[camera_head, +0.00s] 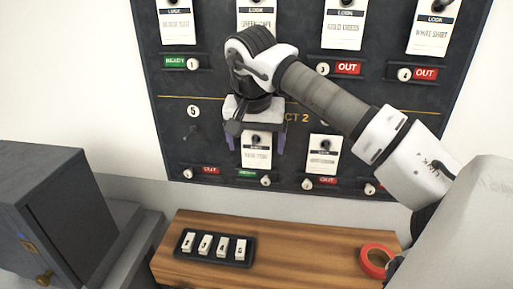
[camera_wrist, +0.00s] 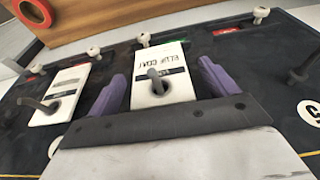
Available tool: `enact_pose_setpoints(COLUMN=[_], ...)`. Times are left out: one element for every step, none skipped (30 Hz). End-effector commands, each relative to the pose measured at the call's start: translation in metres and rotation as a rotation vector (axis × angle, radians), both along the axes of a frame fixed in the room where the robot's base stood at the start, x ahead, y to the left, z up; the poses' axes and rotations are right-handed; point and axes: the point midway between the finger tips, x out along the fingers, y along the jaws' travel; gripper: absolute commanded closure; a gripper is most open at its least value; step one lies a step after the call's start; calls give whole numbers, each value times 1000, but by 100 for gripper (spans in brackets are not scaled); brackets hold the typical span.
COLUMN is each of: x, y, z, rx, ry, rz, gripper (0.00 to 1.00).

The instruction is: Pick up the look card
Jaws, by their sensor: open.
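A white look card (camera_head: 257,158) hangs on a peg in the lower row of a dark board; its small print is hard to read. My gripper (camera_head: 256,142) is open in front of it, with a purple finger on either side of the card. In the wrist view the card (camera_wrist: 180,88) lies between the two spread fingers of my gripper (camera_wrist: 163,88), apart from both. The dark peg stands out through the card's top.
Another card (camera_head: 323,160) hangs close to the right; an empty peg (camera_head: 191,131) is at the left. Several cards hang in the upper row. Below is a wooden bench (camera_head: 185,268) with a tray (camera_head: 215,259) of numbered tags and a red tape roll (camera_head: 377,250).

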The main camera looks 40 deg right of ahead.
Motion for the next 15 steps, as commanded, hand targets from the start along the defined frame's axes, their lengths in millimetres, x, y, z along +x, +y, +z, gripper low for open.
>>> enact_pose_setpoints(x=[0, 0, 0, 0, 0, 0, 0, 0, 0, 0, 0, 0, 0, 0, 0], y=[0, 0, 0, 0, 0, 0, 0, 0, 0, 0, 0, 0, 0, 0, 0], z=[0, 0, 0, 0, 0, 0, 0, 0, 0, 0, 0, 0, 0, 0, 0], rx=[0, 0, 0, 0, 0, 0, 0, 0, 0, 0, 0, 0, 0, 0, -1], ry=[0, 0, 0, 0, 0, 0, 0, 0, 0, 0, 0, 0, 0, 0, -1], rz=[0, 0, 0, 0, 0, 0, 0, 0, 0, 0, 0, 0, 0, 0, 0], gripper=[15, 15, 15, 18, 22, 28, 32, 36, 41, 45, 49, 54, 58, 61, 62])
